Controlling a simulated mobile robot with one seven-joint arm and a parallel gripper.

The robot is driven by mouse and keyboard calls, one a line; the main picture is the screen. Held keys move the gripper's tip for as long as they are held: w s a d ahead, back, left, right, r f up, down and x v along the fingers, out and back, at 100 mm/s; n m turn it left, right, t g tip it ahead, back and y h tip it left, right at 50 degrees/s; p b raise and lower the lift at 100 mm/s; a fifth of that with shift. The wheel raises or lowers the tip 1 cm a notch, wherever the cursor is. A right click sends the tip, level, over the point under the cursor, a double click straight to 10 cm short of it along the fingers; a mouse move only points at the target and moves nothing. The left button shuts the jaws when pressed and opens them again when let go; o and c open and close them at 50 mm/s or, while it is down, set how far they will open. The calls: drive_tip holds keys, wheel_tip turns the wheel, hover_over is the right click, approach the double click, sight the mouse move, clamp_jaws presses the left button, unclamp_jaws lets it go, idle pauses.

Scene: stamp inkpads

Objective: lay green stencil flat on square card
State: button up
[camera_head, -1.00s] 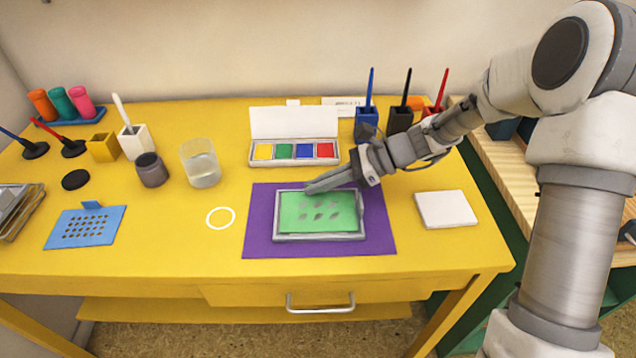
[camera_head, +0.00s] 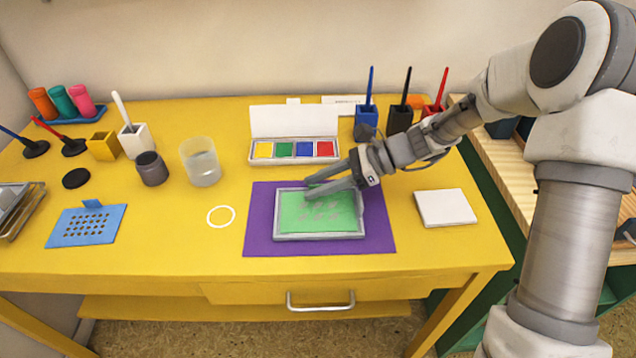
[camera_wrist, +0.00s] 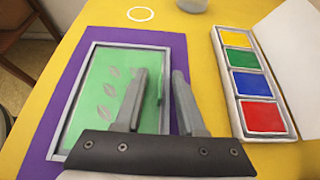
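The green stencil (camera_head: 292,222), with several grey leaf shapes, lies flat inside a grey-rimmed tray (camera_head: 320,237) on a purple mat (camera_head: 260,238). In the wrist view the stencil (camera_wrist: 88,110) has a small upright green tab between my fingers. My gripper (camera_head: 308,189) is over the far part of the stencil, its fingers spread. In the wrist view my gripper (camera_wrist: 158,74) shows a gap on each side of the tab. No card shows under the stencil. A white square piece (camera_head: 446,208) lies right of the mat; I cannot tell whether it is the card.
A four-colour inkpad box (camera_head: 293,158) with its lid up stands just behind the mat. Blue, black and red holders with upright sticks stand at the back right. A glass (camera_head: 201,165) and a blue perforated plate (camera_head: 85,226) are at the left. The table front is clear.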

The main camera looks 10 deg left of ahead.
drive_tip(key=p+v, duration=0.5)
drive_tip(key=v, duration=1.2)
drive_tip(key=shift+d, duration=0.25)
drive_tip(key=shift+s, duration=0.1)
drive_tip(key=s+d+r+n+t+h, duration=0.5)
drive_tip(key=s+n, duration=0.3)
drive_tip(key=s, duration=0.3)
drive_tip(key=s+d+r+n+t+h, duration=0.45)
drive_tip(key=s+r+n+h, duration=0.3)
drive_tip(key=s, duration=0.35)
wheel_tip(320, 180, up, 17)
drive_tip(key=p, duration=1.7)
drive_tip(key=shift+r+g+y+p, duration=0.15)
drive_tip(key=shift+g+y+p, duration=0.2)
drive_tip(key=shift+g, duration=0.1)
drive_tip(key=shift+a, duration=0.1)
